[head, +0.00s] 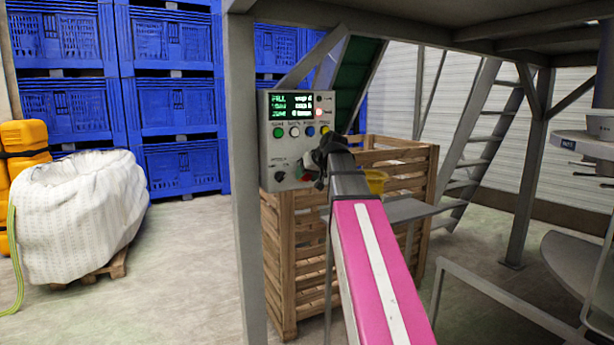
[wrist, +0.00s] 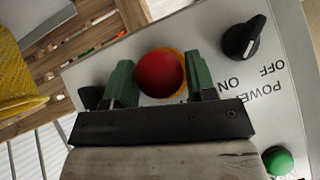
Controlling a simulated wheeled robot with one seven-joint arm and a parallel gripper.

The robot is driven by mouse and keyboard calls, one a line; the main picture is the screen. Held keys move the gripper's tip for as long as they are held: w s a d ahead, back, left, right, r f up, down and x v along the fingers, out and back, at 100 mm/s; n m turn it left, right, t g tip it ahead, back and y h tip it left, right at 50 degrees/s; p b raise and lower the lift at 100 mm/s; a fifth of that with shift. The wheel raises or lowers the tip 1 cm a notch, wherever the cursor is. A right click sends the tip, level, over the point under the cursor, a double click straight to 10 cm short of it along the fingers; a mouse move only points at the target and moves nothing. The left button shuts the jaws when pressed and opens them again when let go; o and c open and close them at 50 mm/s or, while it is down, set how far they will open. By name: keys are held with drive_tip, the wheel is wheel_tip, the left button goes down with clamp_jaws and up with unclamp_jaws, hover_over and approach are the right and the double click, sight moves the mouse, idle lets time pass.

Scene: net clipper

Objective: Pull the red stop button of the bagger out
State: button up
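The red stop button (wrist: 160,73) is a round knob on a yellow base, on the bagger's grey control panel (wrist: 88,70). In the wrist view, the green fingers of my gripper (wrist: 159,80) stand one on each side of the button, close against it with no clear gap. The gripper looks shut on it. In the head view, my gripper (head: 319,170) is at the lower right of the control panel (head: 272,150). Only a bit of the red button (head: 306,178) shows there, the rest hidden by the gripper.
A black power knob (wrist: 241,40) and a green button (wrist: 278,161) sit near my gripper on the panel. A wooden crate (head: 284,270) stands below the panel, and a steel post (head: 242,230) stands left of it.

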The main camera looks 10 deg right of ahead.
drive_tip(key=c, duration=0.8)
drive_tip(key=shift+s+d, duration=0.15)
drive_tip(key=shift+s, duration=0.5)
drive_tip(key=o, duration=1.3)
drive_tip(key=shift+s, duration=0.1)
drive_tip(key=v, duration=1)
drive_tip(key=shift+s+r, duration=0.25)
drive_tip(key=shift+d+f, duration=0.1)
